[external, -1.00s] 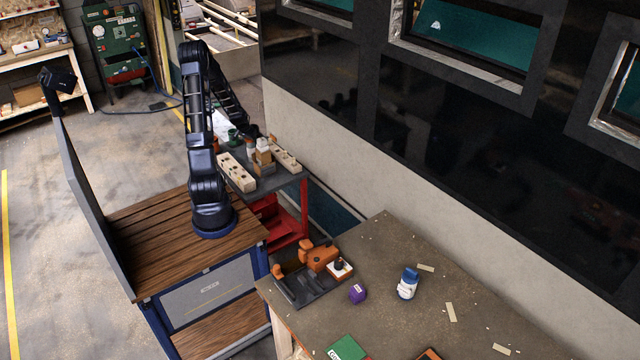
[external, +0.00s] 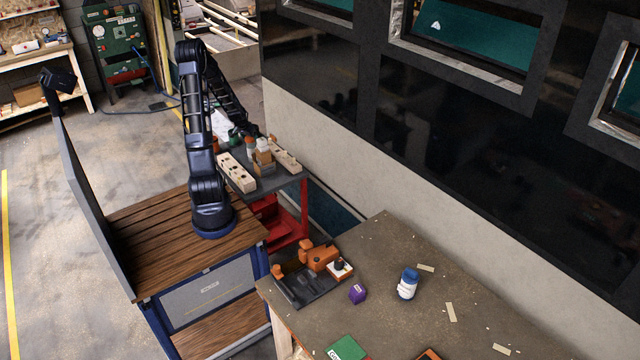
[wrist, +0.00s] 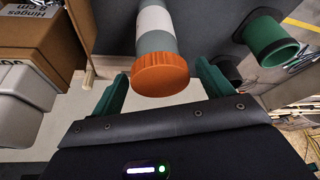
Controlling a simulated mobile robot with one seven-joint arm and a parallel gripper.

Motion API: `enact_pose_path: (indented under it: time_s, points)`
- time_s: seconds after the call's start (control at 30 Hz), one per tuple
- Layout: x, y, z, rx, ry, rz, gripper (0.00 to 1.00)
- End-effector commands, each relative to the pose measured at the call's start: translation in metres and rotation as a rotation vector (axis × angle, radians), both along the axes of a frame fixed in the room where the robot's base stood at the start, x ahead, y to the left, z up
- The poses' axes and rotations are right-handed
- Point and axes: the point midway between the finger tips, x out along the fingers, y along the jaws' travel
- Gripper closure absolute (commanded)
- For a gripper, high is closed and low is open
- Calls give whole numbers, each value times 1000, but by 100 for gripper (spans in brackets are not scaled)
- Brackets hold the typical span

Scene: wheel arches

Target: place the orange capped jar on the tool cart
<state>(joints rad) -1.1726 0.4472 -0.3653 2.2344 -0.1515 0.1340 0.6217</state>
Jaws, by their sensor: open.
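The orange capped jar (wrist: 160,72) has a grey and white banded body. In the wrist view its cap lies between the two green fingers of my gripper (wrist: 162,80), which is open with a gap beside the cap. The jar's body runs up to the dark grey top behind it. In the external view the jar (external: 250,144) is small, on the grey top of the red tool cart (external: 275,186), among other things. My gripper (external: 256,132) is over the far side of the cart there, its fingers too small to make out.
Cardboard boxes (wrist: 38,45) and a grey bin (wrist: 25,100) are at the left in the wrist view. A green cup (wrist: 270,40) is at the right. Blocks with holes (external: 237,172) lie on the cart. The workbench (external: 480,335) holds a blue-capped bottle (external: 408,284) and a purple block (external: 357,293).

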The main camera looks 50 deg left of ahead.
Motion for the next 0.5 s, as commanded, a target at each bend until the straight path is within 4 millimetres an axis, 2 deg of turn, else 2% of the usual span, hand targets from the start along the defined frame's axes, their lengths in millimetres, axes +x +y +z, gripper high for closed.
enact_pose_path:
  time_s: [0.1,0.5]
  points:
    - [-7,-2,19,3,-1,2,21]
    - [-28,-11,71,1,-1,3,21]
